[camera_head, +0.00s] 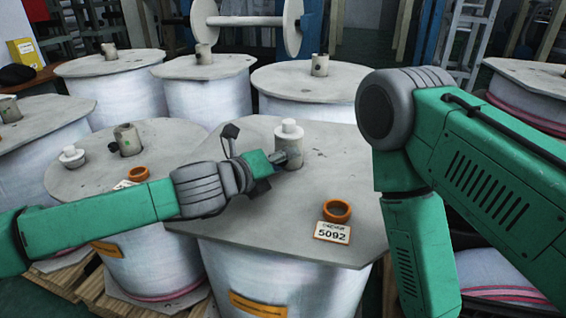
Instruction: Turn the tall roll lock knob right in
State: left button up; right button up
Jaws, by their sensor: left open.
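The tall roll (225,222) stands in the front middle, with a grey octagonal top plate. A grey core stub with a white lock knob (289,127) on it rises from the plate. My left gripper (283,162) is open, low at the stub's left front side and below the white knob. I cannot tell whether it touches the stub. My right arm hangs at the right of the view, and its gripper is out of the picture.
An orange ring (337,210) and a white card marked 5092 (332,232) lie on the front plate. A neighbouring roll (75,178) at the left carries a loose white cap (72,156) and another orange ring (138,173). Several more rolls stand behind.

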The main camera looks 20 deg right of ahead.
pick_arm(q)
jog(key=shift+a, duration=0.3)
jog(key=shift+c, duration=0.8)
jog(key=shift+a, duration=0.15)
grip_shut()
pick_arm(e)
jog(key=shift+a+r, duration=0.15)
jog(key=shift+a, duration=0.1)
pick_arm(q)
jog(key=shift+d, duration=0.2)
pick_arm(e)
jog(key=shift+d, duration=0.1)
pick_arm(q)
jog(key=shift+s+f, duration=0.1)
jog(key=shift+f, duration=0.05)
pick_arm(e)
jog(key=shift+r, duration=0.15)
jog(key=shift+r, duration=0.1)
